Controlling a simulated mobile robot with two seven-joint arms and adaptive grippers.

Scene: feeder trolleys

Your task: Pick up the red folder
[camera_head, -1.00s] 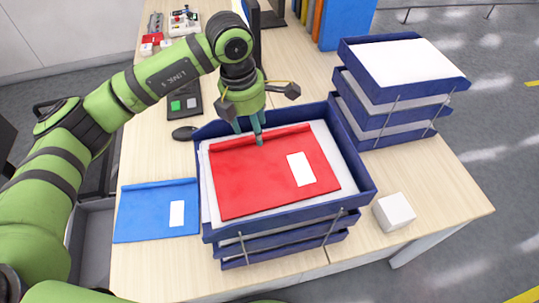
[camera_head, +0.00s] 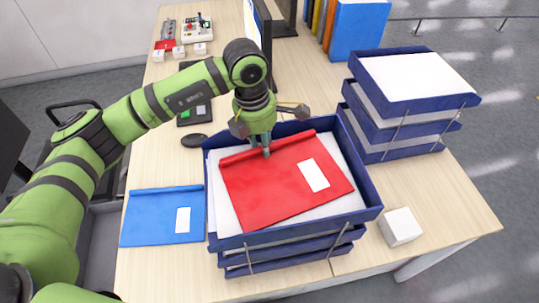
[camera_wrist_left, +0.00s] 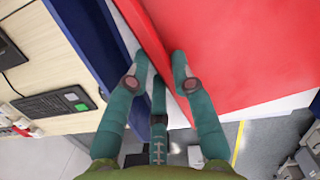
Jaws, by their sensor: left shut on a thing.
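The red folder (camera_head: 280,185) with a white label lies over white papers in the top tray of a blue tray stack (camera_head: 372,206) and sits turned at an angle. My left gripper (camera_head: 262,148) is at the folder's far edge, on its raised spine. In the left wrist view the fingers (camera_wrist_left: 160,75) are on either side of the red spine (camera_wrist_left: 150,38), and the gripper is shut on it. The folder's near part looks close to the papers; I cannot tell whether it is clear of them. My right gripper is not in view.
A blue folder (camera_head: 162,216) lies flat on the desk at the left. A second tray stack (camera_head: 412,105) stands at the right, with a white cube (camera_head: 400,227) nearer. A black mouse (camera_head: 194,140) lies beyond the blue folder. Bare desk shows at the front right.

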